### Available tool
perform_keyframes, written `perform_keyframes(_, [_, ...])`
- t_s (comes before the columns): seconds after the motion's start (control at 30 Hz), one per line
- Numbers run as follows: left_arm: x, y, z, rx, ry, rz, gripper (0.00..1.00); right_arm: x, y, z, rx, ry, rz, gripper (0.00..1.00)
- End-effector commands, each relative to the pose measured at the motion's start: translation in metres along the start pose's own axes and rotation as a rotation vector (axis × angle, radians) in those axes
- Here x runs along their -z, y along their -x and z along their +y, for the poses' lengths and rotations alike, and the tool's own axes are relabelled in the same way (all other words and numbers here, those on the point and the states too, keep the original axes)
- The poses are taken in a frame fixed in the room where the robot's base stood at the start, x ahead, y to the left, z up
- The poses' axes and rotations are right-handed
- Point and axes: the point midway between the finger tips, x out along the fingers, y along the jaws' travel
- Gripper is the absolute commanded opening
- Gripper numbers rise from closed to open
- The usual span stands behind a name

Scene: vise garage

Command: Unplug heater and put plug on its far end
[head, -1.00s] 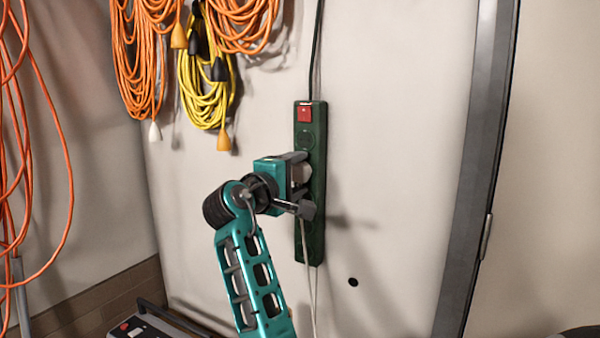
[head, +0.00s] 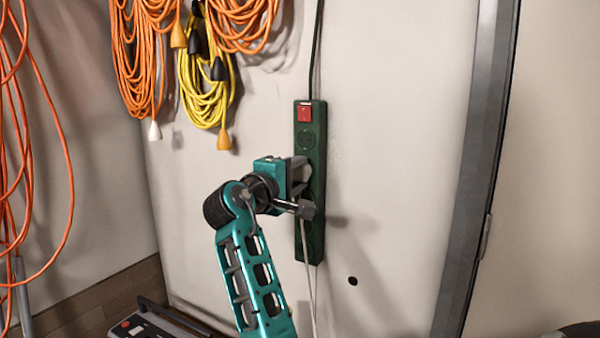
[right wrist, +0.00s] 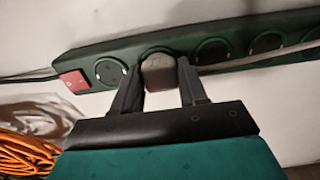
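A dark green power strip (head: 314,215) is fixed upright on the pale wall, with a red switch (head: 305,112) at its top. A pale plug (right wrist: 158,76) sits at the second socket from the switch. The first socket (right wrist: 109,72) is empty, and more empty sockets (right wrist: 212,50) show on the other side of the plug. My right gripper (head: 302,174) is at the strip; in the right wrist view its two fingers (right wrist: 159,82) press on both sides of the plug. In the head view the gripper mostly hides the plug. My left gripper is out of view.
A thin pale cord (head: 307,265) hangs below the gripper. A black cable (head: 314,60) runs up from the strip. Orange and yellow cord coils (head: 205,90) hang to the left. A dark device with a red knob (head: 135,327) stands at bottom left.

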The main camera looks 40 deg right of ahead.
Motion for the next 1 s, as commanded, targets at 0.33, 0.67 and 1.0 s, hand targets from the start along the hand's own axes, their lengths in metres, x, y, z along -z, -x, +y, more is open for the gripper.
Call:
perform_keyframes(0.33, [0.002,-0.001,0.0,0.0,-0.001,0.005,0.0,0.0,0.0,0.001,-0.001,0.0,0.0,0.07])
perform_keyframes(0.67, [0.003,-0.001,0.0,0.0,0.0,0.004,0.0,0.0,0.001,0.001,-0.003,-0.001,0.0,0.0])
perform_keyframes(1.0, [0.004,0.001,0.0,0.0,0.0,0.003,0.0,0.0,0.015,0.001,-0.001,0.0,0.0,0.0])
